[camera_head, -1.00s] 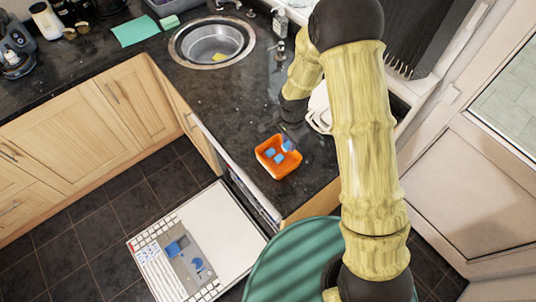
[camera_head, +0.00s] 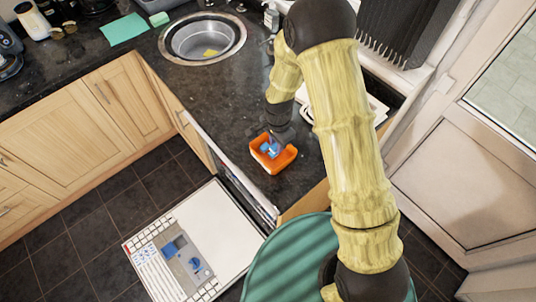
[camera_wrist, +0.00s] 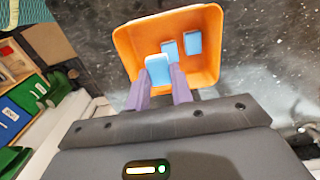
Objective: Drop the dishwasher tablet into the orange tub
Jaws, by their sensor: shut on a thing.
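The orange tub (camera_head: 287,160) stands on the dark granite counter near its front edge. In the wrist view the tub (camera_wrist: 205,25) is open at the top, with blue tablets (camera_wrist: 193,41) lying on its floor. My gripper (camera_wrist: 160,85) is shut on a light blue and white dishwasher tablet (camera_wrist: 158,70). The held tablet appears over the near part of the tub opening; its exact height above the floor I cannot tell. In the head view my gripper (camera_head: 277,143) is over the tub, and the tablets there are small and partly hidden.
The open dishwasher door (camera_head: 215,230) lies low in front of the counter. A round sink (camera_head: 203,38) with a yellow sponge is farther back. The counter left of the tub is narrow.

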